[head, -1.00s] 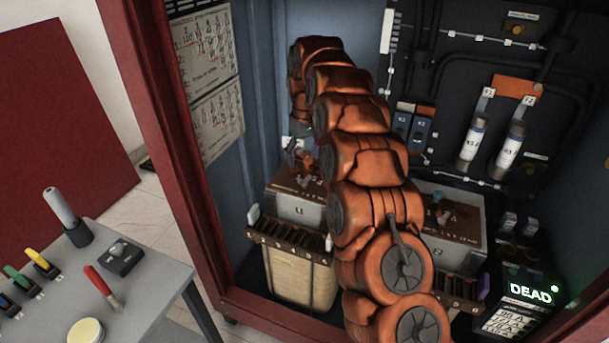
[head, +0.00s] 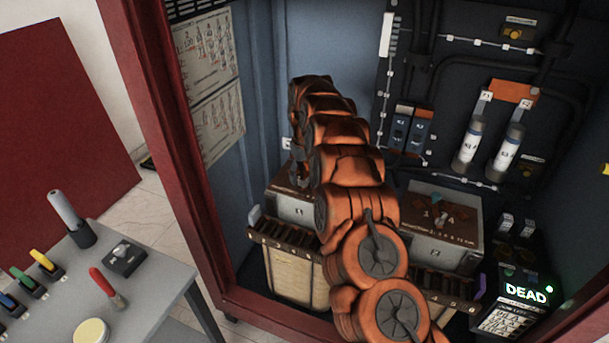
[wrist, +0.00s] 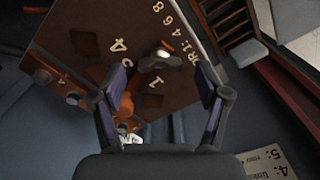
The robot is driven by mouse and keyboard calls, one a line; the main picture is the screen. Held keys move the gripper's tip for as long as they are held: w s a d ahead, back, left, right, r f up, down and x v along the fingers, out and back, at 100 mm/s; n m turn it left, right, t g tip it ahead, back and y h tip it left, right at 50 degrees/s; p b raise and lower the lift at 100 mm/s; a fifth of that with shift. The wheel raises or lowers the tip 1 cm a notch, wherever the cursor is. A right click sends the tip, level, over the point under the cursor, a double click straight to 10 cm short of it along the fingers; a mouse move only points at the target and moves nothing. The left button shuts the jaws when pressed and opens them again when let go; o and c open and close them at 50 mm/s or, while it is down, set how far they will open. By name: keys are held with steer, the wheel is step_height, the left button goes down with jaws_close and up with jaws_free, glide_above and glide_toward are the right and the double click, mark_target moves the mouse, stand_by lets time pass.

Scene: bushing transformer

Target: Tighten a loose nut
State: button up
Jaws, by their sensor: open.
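In the wrist view my gripper (wrist: 163,75) is open, its two dark fingers apart over the brown top plate (wrist: 100,85) of a transformer unit. Between the fingers is an orange piece with a grey metal part and a small bright round end (wrist: 163,53), which may be the nut; I cannot tell if it is loose. Marks "4" and "1" show on the plate.
Terminal strips (head: 285,245) run along the units' front. A box reading DEAD (head: 518,297) stands at right, below two fuse tubes (head: 470,147). The red cabinet frame (head: 150,130) bounds the left side. A grey table (head: 150,290) with tools stands outside.

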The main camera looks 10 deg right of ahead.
steer(key=shift+f, duration=0.75)
steer(key=shift+c, duration=0.3)
steer(key=c, duration=1.1)
